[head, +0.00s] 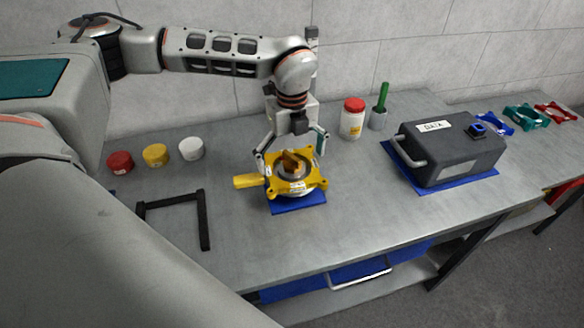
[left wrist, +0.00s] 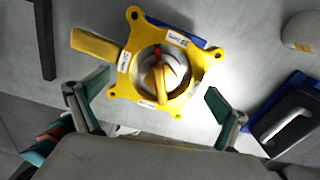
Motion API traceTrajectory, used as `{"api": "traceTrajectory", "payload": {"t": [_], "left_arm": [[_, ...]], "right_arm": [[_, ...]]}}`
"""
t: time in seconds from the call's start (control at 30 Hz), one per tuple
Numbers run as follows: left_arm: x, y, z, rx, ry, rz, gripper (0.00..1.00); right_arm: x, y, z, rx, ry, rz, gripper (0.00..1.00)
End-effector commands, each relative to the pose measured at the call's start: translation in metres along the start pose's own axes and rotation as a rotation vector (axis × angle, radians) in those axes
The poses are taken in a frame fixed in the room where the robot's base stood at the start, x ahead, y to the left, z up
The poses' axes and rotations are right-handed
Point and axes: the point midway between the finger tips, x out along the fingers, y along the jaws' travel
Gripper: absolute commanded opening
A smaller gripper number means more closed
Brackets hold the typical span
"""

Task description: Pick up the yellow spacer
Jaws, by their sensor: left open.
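The yellow spacer (head: 308,187) is a ring with lugs and a yellow handle-like tab (head: 248,181) on its left. It sits around a metal hub (head: 291,168) with an orange-brown centre, over a blue mat (head: 298,203). It also shows in the left wrist view (left wrist: 196,62), with small white labels. My left gripper (head: 291,152) is open above the spacer. In the left wrist view its green-padded fingers (left wrist: 155,96) stand on either side of the spacer's near part, apart from it. My right gripper is not in view.
A dark case (head: 455,150) stands on a blue mat to the right. Blue, teal (head: 525,117) and red spacers lie behind it. A red-lidded jar (head: 352,120) and a green-handled tool (head: 381,105) stand behind. Small pots (head: 156,155) and a black frame (head: 204,220) are left.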

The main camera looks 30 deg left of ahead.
Motion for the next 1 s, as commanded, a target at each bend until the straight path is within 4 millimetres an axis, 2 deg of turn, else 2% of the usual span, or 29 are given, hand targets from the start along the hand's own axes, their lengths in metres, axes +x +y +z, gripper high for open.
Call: {"api": "traceTrajectory", "payload": {"t": [0.13, 0.4, 0.5, 0.53, 0.87, 1.0], "left_arm": [[0.015, 0.000, 0.001, -0.001, 0.000, -0.001, 1.00], [0.017, 0.000, 0.001, -0.001, 0.000, -0.001, 1.00], [0.017, 0.000, 0.001, -0.001, 0.000, -0.001, 0.74], [0.017, 0.000, 0.001, -0.001, 0.000, -0.001, 0.68], [0.016, -0.001, 0.001, -0.001, 0.000, -0.002, 0.68], [0.009, -0.001, 0.001, -0.001, -0.001, -0.005, 0.68]], "right_arm": [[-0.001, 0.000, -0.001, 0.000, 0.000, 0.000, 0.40], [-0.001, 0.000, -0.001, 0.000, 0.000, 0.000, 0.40], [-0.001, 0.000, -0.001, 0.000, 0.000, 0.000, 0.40], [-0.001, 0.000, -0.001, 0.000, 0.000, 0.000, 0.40], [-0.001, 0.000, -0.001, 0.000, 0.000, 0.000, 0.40], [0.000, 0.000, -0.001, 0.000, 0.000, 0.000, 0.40]]}}
